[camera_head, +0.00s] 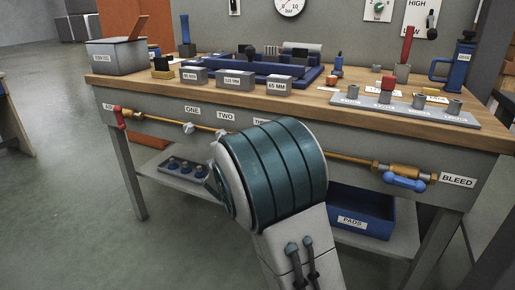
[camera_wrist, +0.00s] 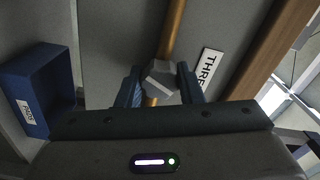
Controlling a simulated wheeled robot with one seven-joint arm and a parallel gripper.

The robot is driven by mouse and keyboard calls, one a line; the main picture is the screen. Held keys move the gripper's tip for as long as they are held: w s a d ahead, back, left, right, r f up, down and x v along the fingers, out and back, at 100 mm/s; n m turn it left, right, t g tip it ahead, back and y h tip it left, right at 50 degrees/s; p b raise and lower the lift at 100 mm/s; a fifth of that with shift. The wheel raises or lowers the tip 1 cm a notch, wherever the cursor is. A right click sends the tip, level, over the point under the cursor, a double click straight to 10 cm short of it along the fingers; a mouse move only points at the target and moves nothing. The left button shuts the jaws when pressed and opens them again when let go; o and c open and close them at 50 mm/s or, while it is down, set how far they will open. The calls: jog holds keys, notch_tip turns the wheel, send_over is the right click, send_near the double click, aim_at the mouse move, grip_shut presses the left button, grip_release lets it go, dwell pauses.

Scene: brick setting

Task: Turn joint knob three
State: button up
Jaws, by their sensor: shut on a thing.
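Joint knob three (camera_wrist: 160,78) is a grey faceted knob on a thin brass pipe (camera_wrist: 174,30), in the middle of the wrist view. A white label reading THREE (camera_wrist: 208,68), partly cut off by my gripper, is on the panel to its right. My gripper (camera_wrist: 160,86) has one dark blue finger on each side of the knob and is shut on it. In the head view my arm hides the gripper and knob three. Knob one (camera_head: 188,128) shows below its ONE label, and knob two (camera_head: 219,136) is partly seen beside my arm.
The pipe runs along the bench front (camera_head: 345,145), from a red valve (camera_head: 120,117) to a blue-handled bleed valve (camera_head: 404,182). A blue PADS bin (camera_head: 375,207) sits on the lower shelf. Tools and blocks stand on the wooden top. The floor at left is clear.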

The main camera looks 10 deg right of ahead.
jog(key=shift+a, duration=0.1)
jog(key=o, duration=1)
jog(key=shift+c, duration=0.2)
jog(key=p+v, duration=0.3)
jog(key=v, duration=1)
jog(key=shift+s+a+p, duration=0.25)
jog(key=shift+s+p, duration=0.05)
jog(key=shift+p, duration=0.1)
